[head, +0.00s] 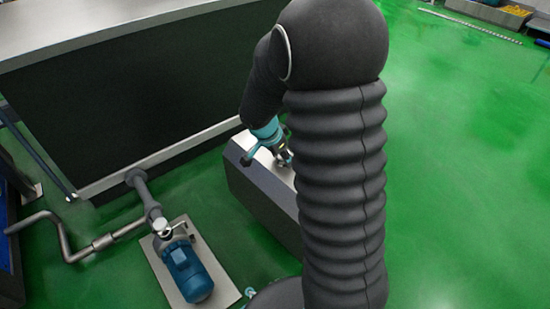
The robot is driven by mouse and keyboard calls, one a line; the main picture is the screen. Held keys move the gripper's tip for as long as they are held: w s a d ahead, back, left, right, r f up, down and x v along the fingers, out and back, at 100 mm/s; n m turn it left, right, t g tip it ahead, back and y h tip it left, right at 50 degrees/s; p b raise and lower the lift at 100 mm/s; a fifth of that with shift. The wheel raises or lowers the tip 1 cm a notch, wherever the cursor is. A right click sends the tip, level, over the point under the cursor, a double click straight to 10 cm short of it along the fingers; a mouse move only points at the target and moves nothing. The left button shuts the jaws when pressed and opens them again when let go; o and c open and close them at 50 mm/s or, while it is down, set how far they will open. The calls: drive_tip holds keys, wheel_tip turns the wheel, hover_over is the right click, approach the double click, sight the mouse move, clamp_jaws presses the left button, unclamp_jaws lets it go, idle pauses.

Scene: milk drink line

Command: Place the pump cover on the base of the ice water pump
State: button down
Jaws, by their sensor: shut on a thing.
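The ice water pump has a blue motor (188,272) on a pale base plate (222,283) on the floor at lower left. A metal pipe joins the pump's silvery front end (162,228). My gripper (284,157) is small in view, just above the light top of a grey box, to the upper right of the pump. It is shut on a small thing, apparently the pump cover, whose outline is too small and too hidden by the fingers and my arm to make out.
The grey box (262,195) stands beside the pump, its right part hidden behind my arm. A large dark-sided tank or counter (130,100) stands behind. A bent pipe (65,240) runs along the left. Green floor is free at right.

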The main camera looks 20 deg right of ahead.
sight(266, 164)
drive_tip(key=a+n, duration=0.1)
drive_tip(key=n, duration=0.1)
drive_tip(key=a+n+t+y, duration=0.1)
drive_tip(key=a+n, duration=0.1)
drive_tip(key=a+f+n+t, duration=0.1)
drive_tip(key=a+n, duration=0.1)
drive_tip(key=shift+w+n, duration=0.3)
drive_tip(key=shift+w, duration=0.1)
drive_tip(key=a+n+y, duration=0.1)
drive_tip(key=n, duration=0.1)
drive_tip(key=w+a+n+t+y, duration=0.1)
drive_tip(key=n, duration=0.1)
drive_tip(key=shift+w+a+n, duration=0.1)
drive_tip(key=shift+a+n, duration=0.25)
drive_tip(key=shift+n, duration=0.05)
drive_tip(key=shift+w+a+n+y, duration=0.25)
drive_tip(key=shift+a+n+y, duration=0.15)
drive_tip(key=shift+n, duration=0.4)
drive_tip(key=shift+d, duration=0.1)
